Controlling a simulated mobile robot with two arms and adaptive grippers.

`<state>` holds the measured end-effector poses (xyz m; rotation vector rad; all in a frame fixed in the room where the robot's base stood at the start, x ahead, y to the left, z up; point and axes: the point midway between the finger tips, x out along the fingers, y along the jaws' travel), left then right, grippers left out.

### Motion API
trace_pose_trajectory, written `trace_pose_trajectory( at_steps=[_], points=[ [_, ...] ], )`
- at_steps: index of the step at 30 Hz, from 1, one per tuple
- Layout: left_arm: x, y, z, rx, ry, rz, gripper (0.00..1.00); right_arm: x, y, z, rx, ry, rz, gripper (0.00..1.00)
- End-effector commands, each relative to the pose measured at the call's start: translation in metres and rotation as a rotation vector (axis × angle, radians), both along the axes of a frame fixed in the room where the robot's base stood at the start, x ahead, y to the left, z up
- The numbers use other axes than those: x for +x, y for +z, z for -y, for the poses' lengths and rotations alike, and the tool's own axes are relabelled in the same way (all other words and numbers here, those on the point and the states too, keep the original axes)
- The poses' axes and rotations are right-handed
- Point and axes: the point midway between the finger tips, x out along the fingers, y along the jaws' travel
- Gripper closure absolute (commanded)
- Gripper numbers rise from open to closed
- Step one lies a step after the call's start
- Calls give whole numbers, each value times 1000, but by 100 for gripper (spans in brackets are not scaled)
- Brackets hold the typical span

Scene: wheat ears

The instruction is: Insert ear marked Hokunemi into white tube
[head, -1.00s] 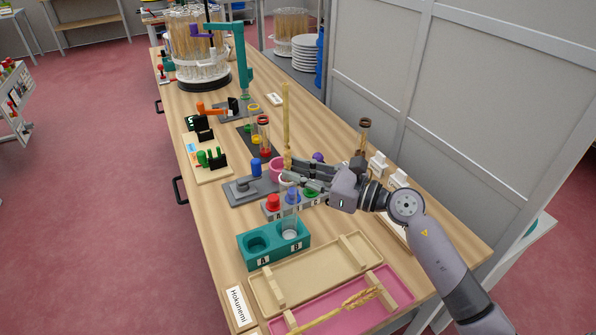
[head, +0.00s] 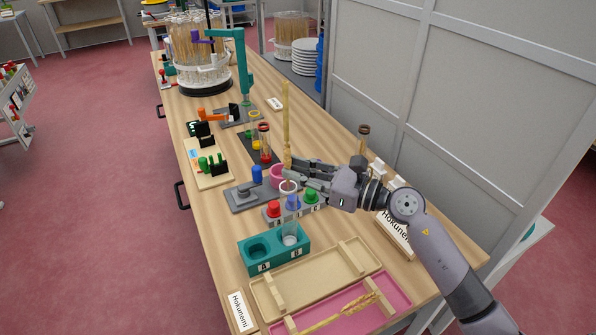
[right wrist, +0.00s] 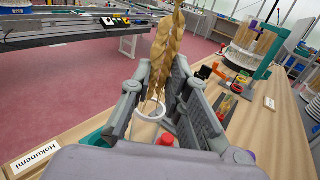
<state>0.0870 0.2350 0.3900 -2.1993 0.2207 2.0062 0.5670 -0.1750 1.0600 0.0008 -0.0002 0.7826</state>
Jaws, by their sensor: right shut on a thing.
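My right gripper (head: 291,172) is shut on a straw-coloured wheat ear (head: 286,125), held upright over the work table. The ear (right wrist: 168,55) also shows between the fingers in the right wrist view. A clear tube with a white rim (head: 289,187) stands in slot B of the teal rack (head: 262,262), just below the fingertips. Its white ring (right wrist: 150,111) shows by the ear's lower part in the right wrist view; I cannot tell whether the ear's end is inside it. A Hokunemi label (head: 239,311) lies at the front left; another (head: 396,233) is by my arm. My left gripper is out of view.
Red (head: 274,209), blue and green caps stand in a grey rack behind the teal one. A pink cup (head: 277,171) is close to the gripper. A pink tray (head: 398,294) with another ear and a beige tray (head: 262,291) lie in front. A grey partition borders the table's right side.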

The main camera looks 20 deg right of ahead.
Motion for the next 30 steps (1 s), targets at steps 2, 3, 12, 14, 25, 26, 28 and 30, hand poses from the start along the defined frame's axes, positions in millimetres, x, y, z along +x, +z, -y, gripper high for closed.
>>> trace_pose_trajectory(
  at_steps=[2, 3, 12, 14, 25, 26, 28, 30],
  points=[
    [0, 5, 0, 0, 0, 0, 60, 0, 5, 0, -1, 0, 1, 96],
    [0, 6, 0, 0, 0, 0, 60, 0, 7, 0, -1, 0, 1, 96],
    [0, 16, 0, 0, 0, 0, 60, 0, 19, 0, 0, 0, 0, 96],
    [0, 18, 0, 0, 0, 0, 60, 0, 21, 0, 0, -1, 0, 96],
    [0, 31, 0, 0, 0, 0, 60, 0, 36, 0, 1, -1, 1, 96],
    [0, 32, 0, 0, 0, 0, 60, 0, 37, 0, 1, -1, 1, 96],
    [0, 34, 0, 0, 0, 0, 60, 0, 40, 0, 1, -1, 1, 96],
    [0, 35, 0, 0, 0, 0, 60, 0, 42, 0, 0, -1, 0, 96]
  ],
)
